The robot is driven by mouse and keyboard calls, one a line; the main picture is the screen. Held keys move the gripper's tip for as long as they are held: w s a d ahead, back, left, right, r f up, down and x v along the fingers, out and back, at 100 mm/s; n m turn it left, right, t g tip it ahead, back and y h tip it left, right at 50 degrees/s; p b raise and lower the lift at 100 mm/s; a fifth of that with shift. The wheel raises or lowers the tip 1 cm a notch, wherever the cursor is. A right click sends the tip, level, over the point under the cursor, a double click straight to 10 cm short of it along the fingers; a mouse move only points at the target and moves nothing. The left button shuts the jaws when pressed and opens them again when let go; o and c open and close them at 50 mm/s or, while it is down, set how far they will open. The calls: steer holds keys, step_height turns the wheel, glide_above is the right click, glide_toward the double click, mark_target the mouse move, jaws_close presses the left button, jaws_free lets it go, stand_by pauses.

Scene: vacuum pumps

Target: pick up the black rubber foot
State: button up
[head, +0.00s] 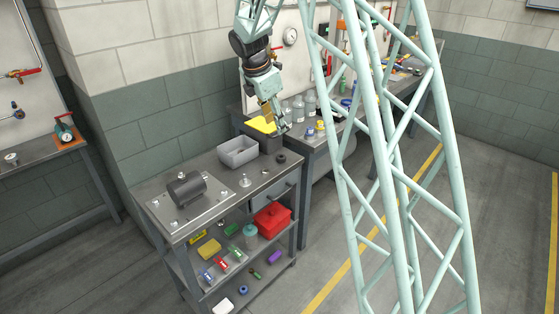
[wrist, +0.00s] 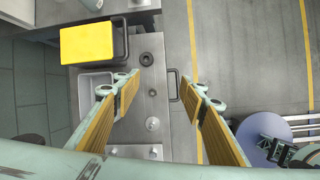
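A small dark round piece, which looks like the black rubber foot (head: 281,158), lies on the top of the grey workbench near its back right corner. In the wrist view the black rubber foot (wrist: 147,59) shows just beyond the left fingertip, in front of the yellow-topped bin. My gripper (head: 275,121) is above the back of the bench, higher than the foot and apart from it. In the wrist view my gripper (wrist: 160,78) is open, with nothing between its fingers.
A dark cylindrical motor (head: 187,188) on a plate and a small metal fitting (head: 245,181) are further forward. A bench handle (wrist: 174,85) sticks out at the bench edge.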

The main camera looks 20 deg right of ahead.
steer(key=w+d+f+n, duration=0.2)
steer(key=w+f, duration=0.4)
steer(key=f, duration=0.3)
steer(key=shift+w+f+n, duration=0.3)
steer(key=shift+f+n, duration=0.05)
steer(key=shift+n, duration=0.55)
steer(key=shift+f, duration=0.1)
glide_above(281, 159)
steer(key=a, duration=0.2)
steer(key=shift+w+d+f+b, duration=0.15)
steer(key=shift+f+b, duration=0.1)
steer(key=shift+f, duration=1.7)
steer(key=shift+w+d+f+b, duration=0.1)
steer(key=shift+f+b, duration=0.1)
steer(key=shift+f, duration=1.75)
steer(key=shift+b+x, duration=0.5)
steer(key=shift+x, duration=2.1)
steer(key=shift+s+d+r, duration=0.1)
steer(key=shift+c, duration=0.9)
steer(key=c, duration=0.8)
